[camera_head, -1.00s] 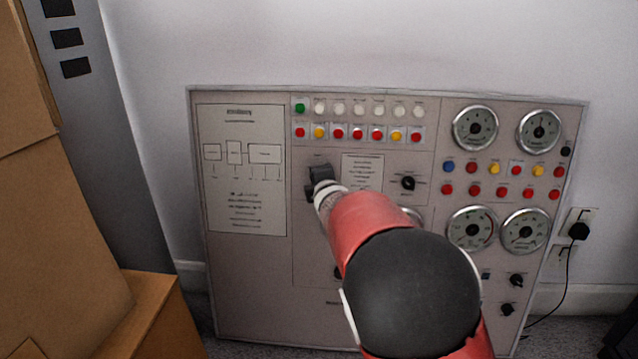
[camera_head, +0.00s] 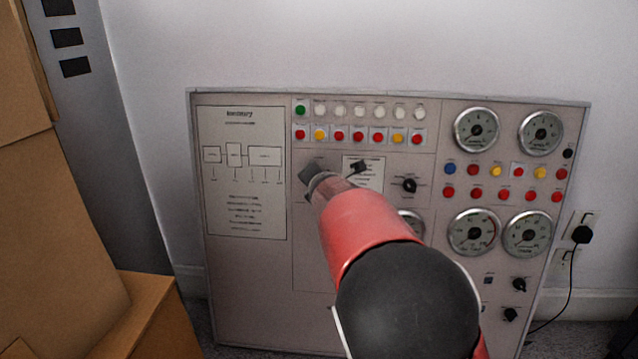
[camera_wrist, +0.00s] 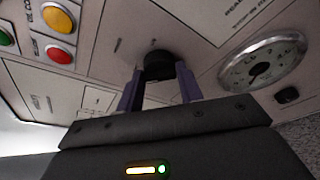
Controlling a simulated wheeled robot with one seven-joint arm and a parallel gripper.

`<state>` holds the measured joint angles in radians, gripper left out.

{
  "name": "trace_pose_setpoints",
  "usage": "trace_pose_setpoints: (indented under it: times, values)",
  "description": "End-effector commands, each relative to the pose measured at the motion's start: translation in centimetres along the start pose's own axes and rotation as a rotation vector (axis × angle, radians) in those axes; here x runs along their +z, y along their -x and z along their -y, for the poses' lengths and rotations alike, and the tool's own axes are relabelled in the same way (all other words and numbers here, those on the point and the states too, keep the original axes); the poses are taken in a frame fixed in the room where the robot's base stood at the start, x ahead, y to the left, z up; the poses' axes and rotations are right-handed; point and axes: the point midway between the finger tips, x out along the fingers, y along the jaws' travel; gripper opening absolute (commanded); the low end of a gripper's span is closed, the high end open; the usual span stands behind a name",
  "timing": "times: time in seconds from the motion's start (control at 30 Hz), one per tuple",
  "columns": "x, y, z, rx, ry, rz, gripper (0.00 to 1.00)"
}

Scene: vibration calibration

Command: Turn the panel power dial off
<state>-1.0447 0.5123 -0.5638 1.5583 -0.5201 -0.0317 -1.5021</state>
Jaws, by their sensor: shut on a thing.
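The grey control panel (camera_head: 260,275) leans upright against the wall. A black power dial (camera_wrist: 158,62) sticks out from the panel in the wrist view. My gripper (camera_wrist: 159,82) has its two purple-grey fingers on either side of this dial and is shut on it. In the head view my arm reaches the panel's upper middle, and the dark hand (camera_head: 312,168) shows beyond the wrist. The arm and hand hide the held dial there. The dial's marks are too blurred to read its setting.
Lamp rows (camera_head: 358,134) run above the hand. Another black knob (camera_head: 409,185) and round gauges (camera_head: 474,232) lie to the right. Cardboard boxes (camera_head: 60,235) stand at the left. A plug with a cable (camera_head: 581,235) is at the right wall.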

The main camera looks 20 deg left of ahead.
Motion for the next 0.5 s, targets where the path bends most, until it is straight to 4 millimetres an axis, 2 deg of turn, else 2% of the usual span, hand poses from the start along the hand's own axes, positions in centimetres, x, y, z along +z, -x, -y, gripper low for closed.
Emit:
trace_pose_setpoints:
  times: [0.4,0.43,0.5]
  values:
    - [-0.2,-0.04,0.06,-0.003,0.009,-0.003,0.14]
    - [-0.2,-0.04,0.06,-0.003,0.009,-0.003,0.4]
    - [-0.18,-0.03,0.05,-0.003,0.008,-0.003,0.49]
